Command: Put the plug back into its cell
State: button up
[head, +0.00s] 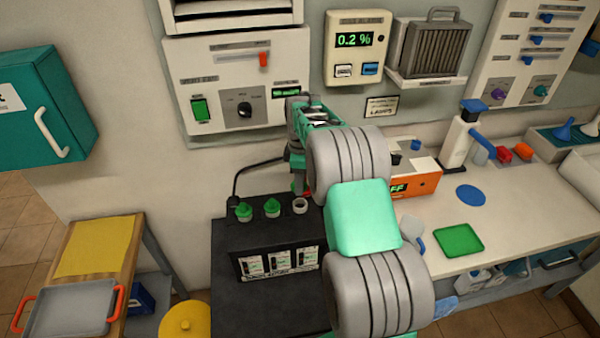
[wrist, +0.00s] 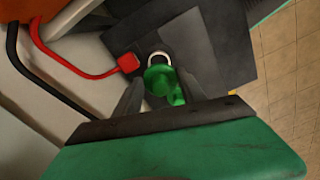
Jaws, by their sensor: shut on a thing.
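The black battery (head: 228,275) stands below the wall panel. Two green plugs, a left one (head: 243,210) and a middle one (head: 272,207), sit on its top. To their right is an open cell with a pale ring (head: 300,205). My gripper (wrist: 160,88) is shut on a green plug (wrist: 158,76), held between its dark fingers. In the wrist view the pale ring (wrist: 160,55) shows just beyond the plug, partly covered by it. I cannot tell whether plug and ring touch. In the head view my arm hides most of the gripper.
A red cable ends in a red clamp (wrist: 128,63) beside the ring, and a black cable (head: 236,182) runs behind the battery. An orange and white unit (head: 420,183) stands on the bench at right. A grey tray (head: 70,305) lies on the left table.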

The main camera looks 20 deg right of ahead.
jog(key=shift+w+d+f, duration=0.1)
jog(key=shift+f, duration=0.05)
notch_tip(320, 180, down, 6)
jog(key=b, duration=0.3)
jog(key=shift+b, duration=0.4)
jog(key=shift+f, duration=0.1)
dwell(0.3)
jog(key=shift+f, duration=0.2)
dwell(1.3)
jog(key=o, duration=1.4)
jog(key=shift+r, duration=0.1)
